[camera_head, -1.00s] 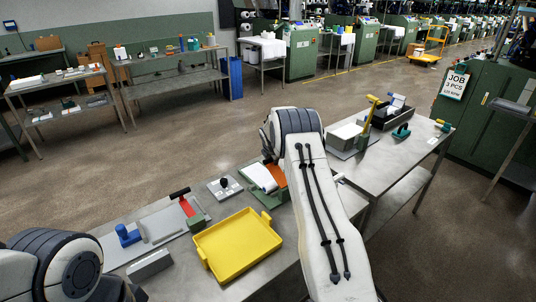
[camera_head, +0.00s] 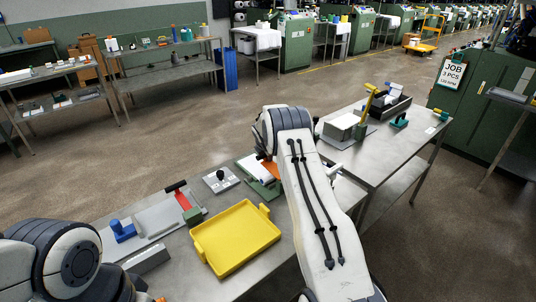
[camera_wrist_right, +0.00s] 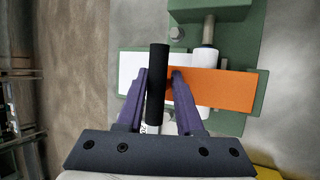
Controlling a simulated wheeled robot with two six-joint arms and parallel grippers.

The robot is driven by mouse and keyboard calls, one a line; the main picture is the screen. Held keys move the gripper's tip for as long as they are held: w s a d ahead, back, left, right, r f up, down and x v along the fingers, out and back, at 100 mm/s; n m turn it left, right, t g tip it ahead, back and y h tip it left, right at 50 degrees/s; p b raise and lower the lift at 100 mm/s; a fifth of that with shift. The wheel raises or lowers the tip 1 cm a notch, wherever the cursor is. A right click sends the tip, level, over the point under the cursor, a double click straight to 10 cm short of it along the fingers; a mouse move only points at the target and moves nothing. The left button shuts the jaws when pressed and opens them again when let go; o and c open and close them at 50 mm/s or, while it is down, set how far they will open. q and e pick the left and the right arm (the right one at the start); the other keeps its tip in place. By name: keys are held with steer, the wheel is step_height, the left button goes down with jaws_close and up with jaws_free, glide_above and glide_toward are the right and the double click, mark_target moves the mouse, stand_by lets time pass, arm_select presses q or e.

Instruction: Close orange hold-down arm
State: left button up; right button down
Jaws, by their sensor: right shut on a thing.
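The orange hold-down arm (camera_wrist_right: 212,88) is a flat bar lying across a white piece (camera_wrist_right: 140,63) on a green fixture (camera_wrist_right: 262,30) in the right wrist view. Its black handle (camera_wrist_right: 158,84) stands between the purple fingers of my right gripper (camera_wrist_right: 160,78), which is shut on it. In the head view a little of the orange arm (camera_head: 271,169) shows on the green fixture (camera_head: 258,180), and my right arm hides the rest and the gripper. My left arm is at the lower left; its gripper is out of view.
A yellow tray (camera_head: 207,258) lies in front of the fixture. A grey block with a black knob (camera_head: 221,180) and a grey plate with a red lever (camera_head: 182,199) are to its left. A second table (camera_head: 385,158) with a black bin stands on the right.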

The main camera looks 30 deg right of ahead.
steer(key=shift+w+a+r, duration=0.1)
steer(key=shift+w, duration=0.1)
steer(key=c, duration=0.7)
jaws_free()
steer(key=shift+w, duration=0.1)
steer(key=shift+b+v, duration=1.05)
steer(key=shift+v, duration=4.2)
